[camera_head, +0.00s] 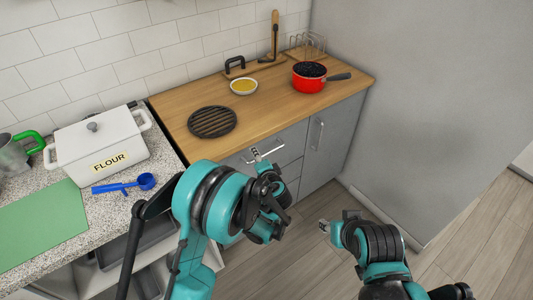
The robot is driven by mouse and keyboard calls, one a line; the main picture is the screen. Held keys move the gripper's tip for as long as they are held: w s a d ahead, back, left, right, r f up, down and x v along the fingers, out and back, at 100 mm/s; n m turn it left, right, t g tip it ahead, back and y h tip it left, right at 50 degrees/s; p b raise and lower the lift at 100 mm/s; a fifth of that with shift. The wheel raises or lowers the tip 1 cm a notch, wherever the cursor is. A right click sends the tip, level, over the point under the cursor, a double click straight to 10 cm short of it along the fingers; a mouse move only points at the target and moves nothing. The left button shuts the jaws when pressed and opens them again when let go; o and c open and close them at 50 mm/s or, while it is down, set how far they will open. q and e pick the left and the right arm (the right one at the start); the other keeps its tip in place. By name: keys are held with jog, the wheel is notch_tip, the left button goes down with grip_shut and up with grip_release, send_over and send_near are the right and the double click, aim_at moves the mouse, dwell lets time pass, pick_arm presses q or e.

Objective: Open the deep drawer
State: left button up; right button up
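A grey cabinet front with stacked drawers (291,151) stands below the wooden counter. A pale bar handle (276,151) shows on the upper drawer front. The drawer fronts in sight look closed; their lower left part is hidden behind my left arm. Which one is the deep drawer I cannot tell. My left gripper (256,154) is at the drawer front, with its tip over or beside the bar handle. Whether it grips the handle is too small to tell. My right gripper (323,226) is lower, over the floor in front of the cabinet, apart from the drawers; its finger opening is unclear.
A cabinet door with a vertical handle (317,133) is right of the drawers. The counter (180,92) holds a red pot (308,82), yellow-filled bowl (243,87) and black trivet (212,122). A flour container (98,148) stands left. Open floor (470,240) lies right.

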aim_at(267, 153)
pick_arm(q)
jog(key=d+f+m+t, duration=0.2)
jog(key=d+f, duration=0.3)
jog(key=shift+m+h, duration=0.3)
jog(key=b+x, duration=0.1)
jog(key=x, duration=0.3)
jog(key=b+x, duration=0.1)
jog(key=x, duration=0.3)
jog(key=shift+d+f, duration=0.1)
jog(key=shift+d, duration=0.15)
grip_shut()
